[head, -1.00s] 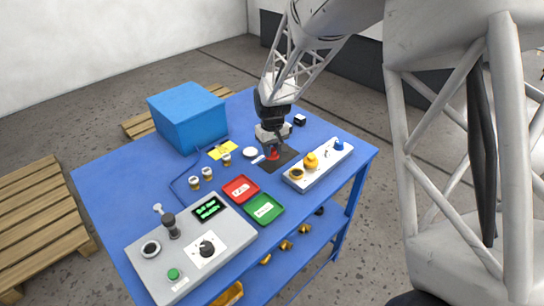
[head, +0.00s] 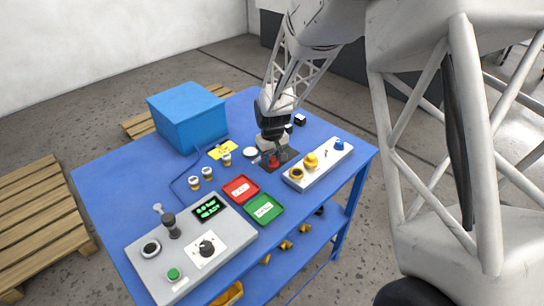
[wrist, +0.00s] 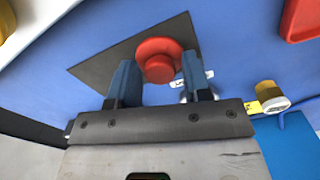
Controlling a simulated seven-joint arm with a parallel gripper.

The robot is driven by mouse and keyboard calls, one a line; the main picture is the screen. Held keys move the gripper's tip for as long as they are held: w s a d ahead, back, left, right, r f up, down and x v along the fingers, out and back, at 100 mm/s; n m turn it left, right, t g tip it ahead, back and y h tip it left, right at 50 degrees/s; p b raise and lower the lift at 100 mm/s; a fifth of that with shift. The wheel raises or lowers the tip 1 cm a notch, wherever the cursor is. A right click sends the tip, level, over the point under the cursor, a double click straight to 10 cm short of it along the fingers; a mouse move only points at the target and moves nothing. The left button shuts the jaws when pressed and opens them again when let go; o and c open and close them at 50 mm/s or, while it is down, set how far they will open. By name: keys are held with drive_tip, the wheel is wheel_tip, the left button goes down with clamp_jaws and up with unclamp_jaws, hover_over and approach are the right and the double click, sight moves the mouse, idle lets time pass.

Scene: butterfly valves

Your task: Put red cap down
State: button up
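The red cap (wrist: 158,60) has a wide round flange and a smaller round knob facing the wrist camera. It appears to rest on the dark mat (wrist: 105,62) on the blue table. In the head view the red cap (head: 273,161) shows just below my gripper (head: 277,153), partly covered by it. In the wrist view the two blue fingers of my gripper (wrist: 158,72) are apart, one on each side of the knob. A gap shows between the knob and each finger. The cap's underside is hidden.
A white block (head: 318,165) with yellow and blue parts stands right of the mat. Red (head: 241,189) and green (head: 264,208) trays lie in front. A grey control panel (head: 190,248) is at the front left and a blue box (head: 187,117) at the back.

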sight(272, 158)
drive_tip(key=shift+o, duration=0.7)
wheel_tip(272, 158, up, 12)
drive_tip(key=shift+r, duration=0.15)
idle(1.0)
drive_tip(key=s+d+r+m+t, duration=0.1)
drive_tip(key=s+d+r+m, duration=0.1)
drive_tip(key=s+d+r, duration=0.5)
drive_tip(key=s+d+r+m, duration=0.1)
drive_tip(key=s+d+r, duration=0.4)
drive_tip(key=s, duration=0.5)
drive_tip(key=s+d+m, duration=0.1)
drive_tip(key=s+d, duration=0.2)
drive_tip(key=s, duration=0.7)
drive_tip(key=s+d+r+m+t, duration=0.1)
drive_tip(key=s+d, duration=0.3)
drive_tip(key=s, duration=0.6)
drive_tip(key=shift+s+d+m+t, duration=0.3)
drive_tip(key=shift+s+m, duration=0.1)
drive_tip(key=shift+m, duration=0.2)
